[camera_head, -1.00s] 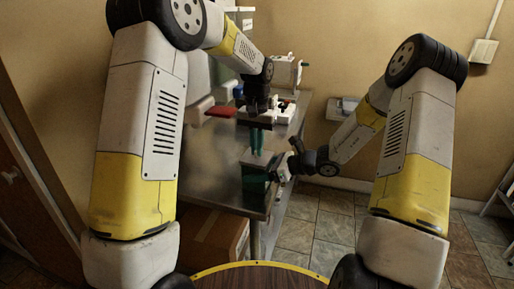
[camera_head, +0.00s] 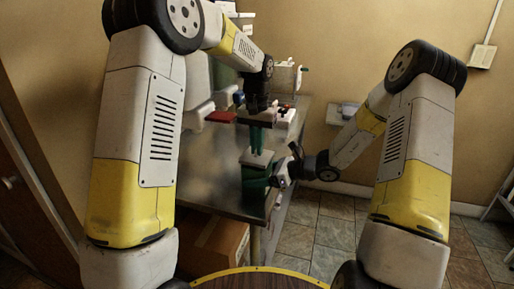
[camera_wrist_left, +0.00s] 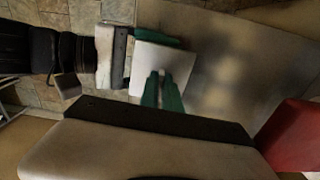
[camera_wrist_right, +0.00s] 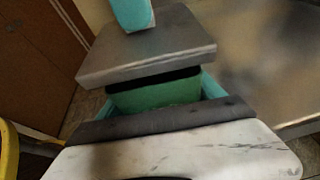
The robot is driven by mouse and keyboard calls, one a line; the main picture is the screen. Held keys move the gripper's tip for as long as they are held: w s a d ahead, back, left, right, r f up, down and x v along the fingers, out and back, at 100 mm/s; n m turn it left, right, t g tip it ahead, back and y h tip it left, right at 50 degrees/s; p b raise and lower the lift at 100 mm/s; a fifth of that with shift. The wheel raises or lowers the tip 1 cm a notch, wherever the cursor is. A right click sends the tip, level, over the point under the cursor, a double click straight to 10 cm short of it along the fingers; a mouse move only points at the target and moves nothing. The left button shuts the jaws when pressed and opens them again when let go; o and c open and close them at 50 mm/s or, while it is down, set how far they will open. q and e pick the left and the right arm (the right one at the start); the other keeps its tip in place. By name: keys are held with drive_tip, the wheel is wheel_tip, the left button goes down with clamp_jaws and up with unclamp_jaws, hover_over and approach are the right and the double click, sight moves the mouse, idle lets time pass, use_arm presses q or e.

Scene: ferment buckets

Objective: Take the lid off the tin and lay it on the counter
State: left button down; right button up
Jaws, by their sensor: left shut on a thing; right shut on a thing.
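The tin (camera_head: 255,180) is a green box near the counter's front right edge. Its lid (camera_head: 257,159) is a flat grey square, just above the tin. In the right wrist view a dark gap shows between the lid (camera_wrist_right: 150,55) and the green tin (camera_wrist_right: 155,95). My left gripper (camera_head: 257,150) points down with its teal fingers shut on the middle of the lid; they also show in the left wrist view (camera_wrist_left: 162,82). My right gripper (camera_head: 271,180) comes from the right, shut on the tin, its fingers at opposite sides. The lid's grip point is hidden between the fingers.
The steel counter (camera_head: 205,165) has bare room to the left of the tin. A red object (camera_head: 221,116) and white equipment (camera_head: 285,77) stand farther back. A cardboard box (camera_head: 215,245) is below the counter.

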use_arm(q)
drive_tip(key=shift+r, duration=2.05)
use_arm(e)
drive_tip(key=o, duration=2.1)
drive_tip(key=shift+d, duration=0.1)
